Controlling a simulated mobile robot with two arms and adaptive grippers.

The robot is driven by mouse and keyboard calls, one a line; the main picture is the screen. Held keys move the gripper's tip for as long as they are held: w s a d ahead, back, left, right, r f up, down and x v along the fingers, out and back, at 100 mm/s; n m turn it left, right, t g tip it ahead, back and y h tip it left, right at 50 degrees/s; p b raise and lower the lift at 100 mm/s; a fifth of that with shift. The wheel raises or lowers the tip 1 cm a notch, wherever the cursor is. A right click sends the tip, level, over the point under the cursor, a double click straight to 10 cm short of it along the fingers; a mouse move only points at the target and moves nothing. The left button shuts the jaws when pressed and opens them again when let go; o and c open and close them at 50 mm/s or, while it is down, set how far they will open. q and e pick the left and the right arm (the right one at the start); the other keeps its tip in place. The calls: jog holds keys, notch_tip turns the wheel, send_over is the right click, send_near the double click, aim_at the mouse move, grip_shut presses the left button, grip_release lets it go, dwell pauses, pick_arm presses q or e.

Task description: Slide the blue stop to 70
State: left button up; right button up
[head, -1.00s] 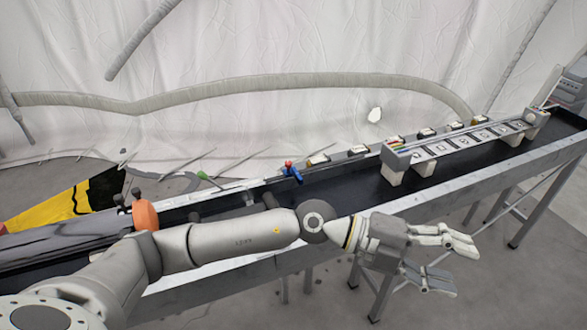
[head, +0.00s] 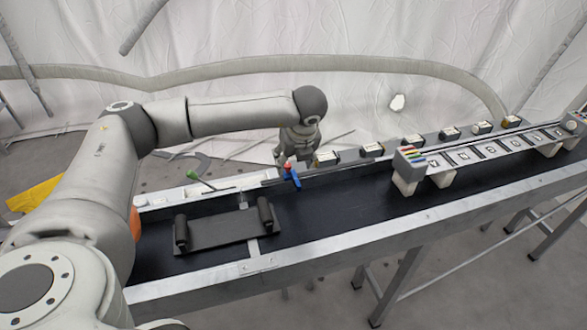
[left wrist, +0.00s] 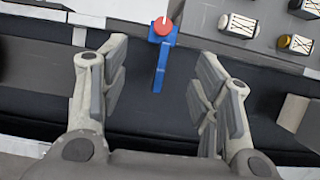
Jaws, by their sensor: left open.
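The blue stop (head: 291,174) with a red knob sits on the rail along the far side of the black conveyor, left of the row of small marked blocks. In the left wrist view the blue stop (left wrist: 160,62) shows ahead of the fingers, between their lines, with its red knob at the top. My left gripper (head: 290,158) hangs pointing down just behind and above the stop in the head view. In the left wrist view its fingers (left wrist: 158,85) are spread wide with nothing held. My right gripper is not in view.
Several blocks with marked faces (head: 373,150) line the far rail to the right of the stop. A raised panel of tiles (head: 490,152) stands over the belt. A green-tipped lever (head: 193,174) and a dark plate with rollers (head: 222,232) lie left.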

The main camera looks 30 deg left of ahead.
aim_at(291, 172)
pick_arm(q)
jog(key=p+x, duration=0.1)
jog(key=x, duration=0.4)
jog(key=shift+f, duration=0.15)
jog(key=shift+p+x, duration=0.35)
jog(key=shift+x, duration=1.3)
jog(key=shift+w, duration=0.1)
jog(key=c, duration=0.9)
grip_shut()
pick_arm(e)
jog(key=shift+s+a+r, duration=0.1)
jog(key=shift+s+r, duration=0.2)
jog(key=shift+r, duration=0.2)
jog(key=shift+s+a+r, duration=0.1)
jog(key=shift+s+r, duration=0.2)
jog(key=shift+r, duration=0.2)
